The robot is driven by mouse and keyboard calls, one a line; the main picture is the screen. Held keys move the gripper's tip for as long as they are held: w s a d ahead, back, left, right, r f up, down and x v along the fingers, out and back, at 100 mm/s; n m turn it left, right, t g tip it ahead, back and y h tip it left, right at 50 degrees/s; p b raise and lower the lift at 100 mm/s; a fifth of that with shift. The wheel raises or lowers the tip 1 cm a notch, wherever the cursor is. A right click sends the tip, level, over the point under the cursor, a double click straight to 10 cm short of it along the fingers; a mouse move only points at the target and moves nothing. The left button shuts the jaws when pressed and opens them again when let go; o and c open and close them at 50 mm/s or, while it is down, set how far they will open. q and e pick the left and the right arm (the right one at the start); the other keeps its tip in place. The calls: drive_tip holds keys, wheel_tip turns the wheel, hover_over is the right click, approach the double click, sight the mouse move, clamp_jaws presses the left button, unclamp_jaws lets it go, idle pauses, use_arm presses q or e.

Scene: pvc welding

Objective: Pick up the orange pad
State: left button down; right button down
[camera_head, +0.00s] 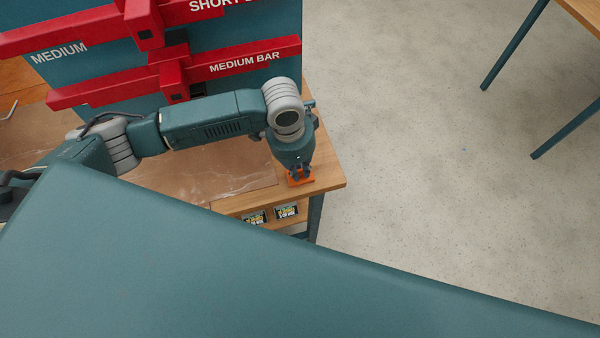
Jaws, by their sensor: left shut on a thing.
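The orange pad (306,181) is a small flat piece at the right front corner of the wooden table (328,172). My left arm comes in from the left, and my left gripper (298,176) points down at the pad. The gripper is shut on the pad, and its fingers hide part of it. I cannot tell whether the pad touches the tabletop or is slightly above it. My right gripper is not in view.
A teal panel with red bars labelled MEDIUM BAR (245,63) stands behind my left arm. A brown sheet (235,185) covers much of the table. Small labelled boxes (256,217) sit below the table edge. Open floor (430,150) lies to the right.

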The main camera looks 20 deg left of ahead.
sight(300, 171)
use_arm(q)
drive_tip(key=shift+r, duration=0.1)
wheel_tip(300, 171, up, 20)
drive_tip(key=b, duration=0.1)
idle(0.4)
